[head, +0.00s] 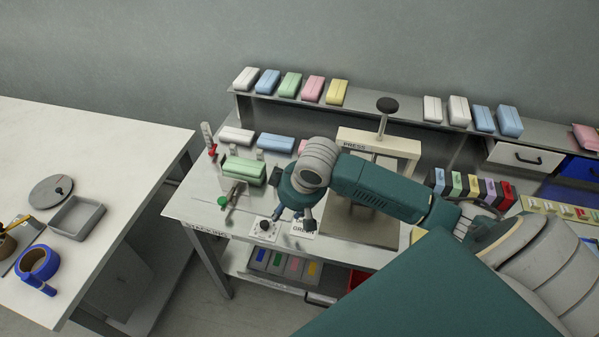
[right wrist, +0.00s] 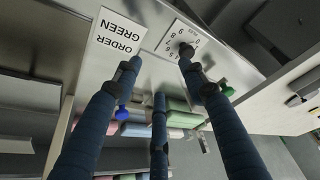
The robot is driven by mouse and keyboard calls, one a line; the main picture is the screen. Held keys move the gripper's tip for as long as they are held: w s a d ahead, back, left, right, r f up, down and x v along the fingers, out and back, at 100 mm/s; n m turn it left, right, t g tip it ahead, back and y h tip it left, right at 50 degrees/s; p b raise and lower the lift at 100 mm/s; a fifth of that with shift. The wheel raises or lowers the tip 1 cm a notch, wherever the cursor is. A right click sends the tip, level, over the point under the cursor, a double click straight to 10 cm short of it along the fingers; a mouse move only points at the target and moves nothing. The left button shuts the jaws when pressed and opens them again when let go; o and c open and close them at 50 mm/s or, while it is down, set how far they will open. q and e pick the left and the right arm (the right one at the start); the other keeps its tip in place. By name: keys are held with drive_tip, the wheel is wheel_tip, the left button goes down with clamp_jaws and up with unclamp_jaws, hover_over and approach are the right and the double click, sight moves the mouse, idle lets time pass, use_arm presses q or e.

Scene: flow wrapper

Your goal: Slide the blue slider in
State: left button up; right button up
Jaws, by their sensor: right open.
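My right gripper (head: 290,218) is open and empty over the front of the flow wrapper bench, beside the dial. Its three dark blue fingers show in the right wrist view (right wrist: 160,85), spread apart. In that view a small blue knob (right wrist: 122,114), which looks like the blue slider, shows beside the left finger. I cannot tell whether the finger touches it. In the head view the blue slider is not visible, and my right gripper and arm cover that area. My left gripper is not in view.
A green knob (right wrist: 228,90) and a dial plate (right wrist: 183,42) are near the fingers. An ORDER GREEN card (right wrist: 118,43) lies beside the dial. The press (head: 378,142) stands behind my right arm. A green pack (head: 243,170) sits on the machine. A side table (head: 110,150) is at left.

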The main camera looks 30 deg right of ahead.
drive_tip(key=w+d+r+m+h, duration=0.1)
drive_tip(key=w+d+r+m, duration=0.15)
drive_tip(key=d, duration=0.35)
drive_tip(key=w+d+r+m, duration=0.1)
drive_tip(key=w+d+r, duration=0.3)
drive_tip(key=d, duration=0.1)
drive_tip(key=shift+n, duration=0.35)
drive_tip(key=p+x, duration=0.2)
drive_tip(key=x, duration=0.8)
drive_tip(key=shift+w, duration=0.15)
drive_tip(key=shift+c, duration=0.5)
clamp_jaws()
